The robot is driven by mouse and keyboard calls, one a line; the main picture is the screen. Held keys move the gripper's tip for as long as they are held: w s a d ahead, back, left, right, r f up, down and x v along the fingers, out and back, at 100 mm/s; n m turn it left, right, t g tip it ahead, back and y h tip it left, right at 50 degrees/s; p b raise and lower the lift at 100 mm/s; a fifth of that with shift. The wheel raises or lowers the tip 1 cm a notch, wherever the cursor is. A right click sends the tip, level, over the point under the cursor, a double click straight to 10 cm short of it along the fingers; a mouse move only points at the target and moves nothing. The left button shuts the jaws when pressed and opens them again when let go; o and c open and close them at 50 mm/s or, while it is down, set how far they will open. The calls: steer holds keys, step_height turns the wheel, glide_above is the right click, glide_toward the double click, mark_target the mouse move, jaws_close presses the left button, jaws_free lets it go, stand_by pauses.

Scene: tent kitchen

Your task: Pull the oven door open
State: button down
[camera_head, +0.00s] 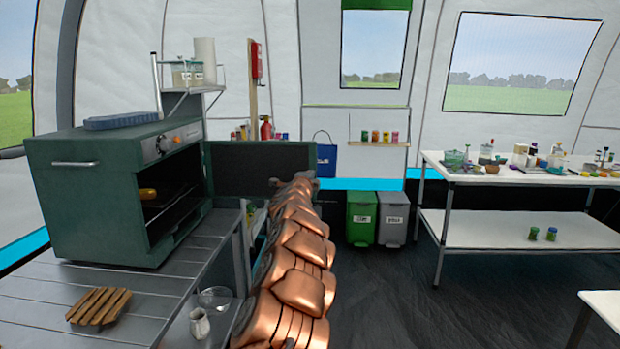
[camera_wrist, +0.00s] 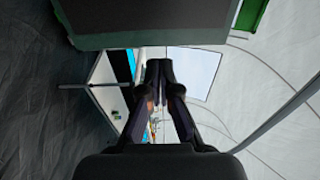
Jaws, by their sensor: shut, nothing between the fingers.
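The dark green oven (camera_head: 95,190) stands on the grey counter at the left, its front facing right. Its cavity shows, with a yellow item (camera_head: 148,193) inside on a rack. The oven door (camera_head: 245,165) is a dark green panel swung well out from the far side of the front, reaching right. My gripper (camera_head: 304,179) is at the far end of my copper-coloured arm, by the door's free edge; its fingers are not clear there. In the wrist view my gripper (camera_wrist: 159,66) is shut and empty, just below a dark green panel (camera_wrist: 150,28) that looks like the door. I cannot tell whether they touch.
A slatted wooden trivet (camera_head: 98,306), a small white jug (camera_head: 200,323) and a glass bowl (camera_head: 215,298) are on and beside the counter (camera_head: 140,290). Green (camera_head: 361,218) and grey (camera_head: 392,219) bins stand behind. A white table (camera_head: 520,228) is at right; dark floor between is clear.

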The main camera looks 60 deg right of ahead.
steer(key=s+v, duration=0.1)
steer(key=v, duration=0.7)
steer(key=shift+b, duration=0.4)
